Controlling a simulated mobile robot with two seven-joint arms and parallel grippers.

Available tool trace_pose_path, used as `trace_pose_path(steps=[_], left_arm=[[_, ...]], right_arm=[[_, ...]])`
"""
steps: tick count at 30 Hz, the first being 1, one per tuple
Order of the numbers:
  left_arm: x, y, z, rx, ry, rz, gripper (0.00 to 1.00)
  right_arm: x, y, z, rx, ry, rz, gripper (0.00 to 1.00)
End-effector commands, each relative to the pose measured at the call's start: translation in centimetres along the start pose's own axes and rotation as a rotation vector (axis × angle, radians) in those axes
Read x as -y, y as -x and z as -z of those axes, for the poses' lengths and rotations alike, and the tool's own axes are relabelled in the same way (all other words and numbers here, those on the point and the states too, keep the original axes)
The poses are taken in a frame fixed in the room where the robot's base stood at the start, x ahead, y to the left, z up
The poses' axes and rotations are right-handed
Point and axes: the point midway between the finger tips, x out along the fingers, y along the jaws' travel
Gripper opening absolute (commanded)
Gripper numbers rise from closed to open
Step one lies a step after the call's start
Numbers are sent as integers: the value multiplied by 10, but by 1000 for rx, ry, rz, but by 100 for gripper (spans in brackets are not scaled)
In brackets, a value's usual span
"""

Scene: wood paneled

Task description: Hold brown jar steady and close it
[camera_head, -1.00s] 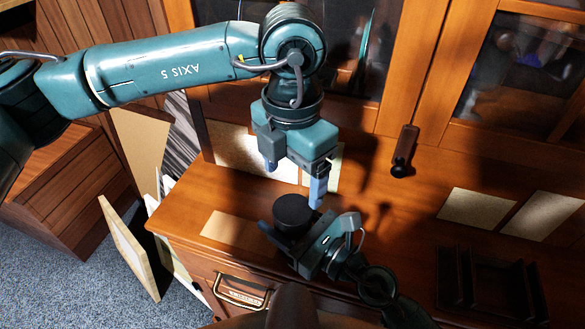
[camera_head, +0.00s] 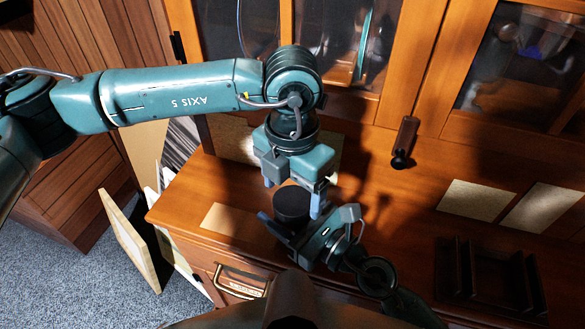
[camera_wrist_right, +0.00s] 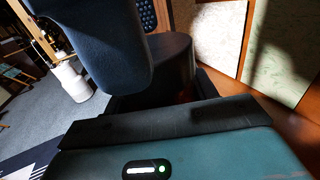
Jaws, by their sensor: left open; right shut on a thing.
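The jar with a dark lid (camera_head: 292,203) stands upright on the wooden cabinet top. Its dark side also shows in the right wrist view (camera_wrist_right: 172,58), partly hidden by a finger. My right gripper (camera_head: 283,222) is shut on the jar from the front right, low on its body. My left gripper (camera_head: 292,193) points down from above with its fingers apart. It is over the jar, its fingertips at about the height of the lid in the picture; I cannot tell whether they touch it.
A black tray with compartments (camera_head: 487,285) sits at the right. Paper sheets (camera_head: 475,200) lie on the wooden top (camera_head: 385,245). Glass cabinet doors (camera_head: 335,45) rise behind, with a dark handle (camera_head: 404,143). Framed boards (camera_head: 130,240) lean at the left.

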Motion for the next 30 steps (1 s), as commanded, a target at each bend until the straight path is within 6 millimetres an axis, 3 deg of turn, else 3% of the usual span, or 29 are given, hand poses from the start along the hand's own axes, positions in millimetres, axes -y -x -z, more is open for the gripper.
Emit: trace_pose_path(steps=[6,16,30], left_arm=[[0,-20,0,0,0,0,77],[0,-23,0,1,0,-1,77],[0,-22,0,1,0,-1,39]], right_arm=[[0,0,0,-1,0,0,0],[0,0,1,-1,0,0,0],[0,0,1,-1,0,0,0]])
